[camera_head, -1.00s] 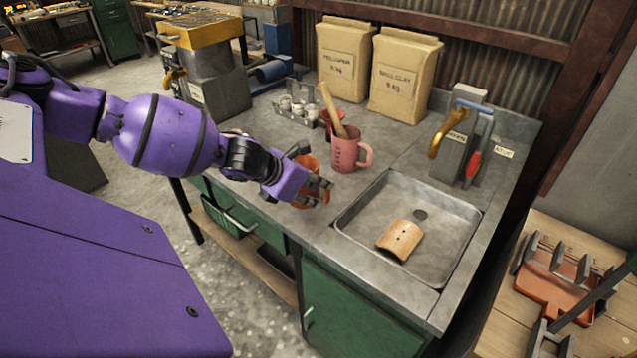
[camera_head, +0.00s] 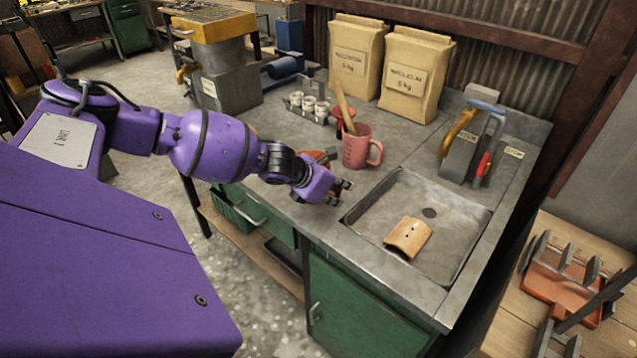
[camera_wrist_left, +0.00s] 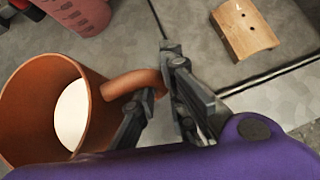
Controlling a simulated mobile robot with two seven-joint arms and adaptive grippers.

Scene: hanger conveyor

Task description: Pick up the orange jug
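The orange jug (camera_wrist_left: 28,105) stands upright at the left of the left wrist view, with a white round patch inside it. Its handle (camera_wrist_left: 130,82) points right, between the fingers of my left gripper (camera_wrist_left: 155,92). One finger is close to or touching the handle's outer end; the fingers stand apart and I see no firm grip. In the head view my left gripper (camera_head: 342,190) is low over the counter and hides most of the jug (camera_head: 319,156); only bits of orange show. My right gripper is not seen.
A pink mug (camera_head: 357,150) and a red cup with a wooden pestle (camera_head: 343,105) stand close behind the jug. A sink (camera_head: 455,240) holding a curved tan piece (camera_head: 408,237) lies to the right. Paper sacks (camera_head: 415,80) stand at the back.

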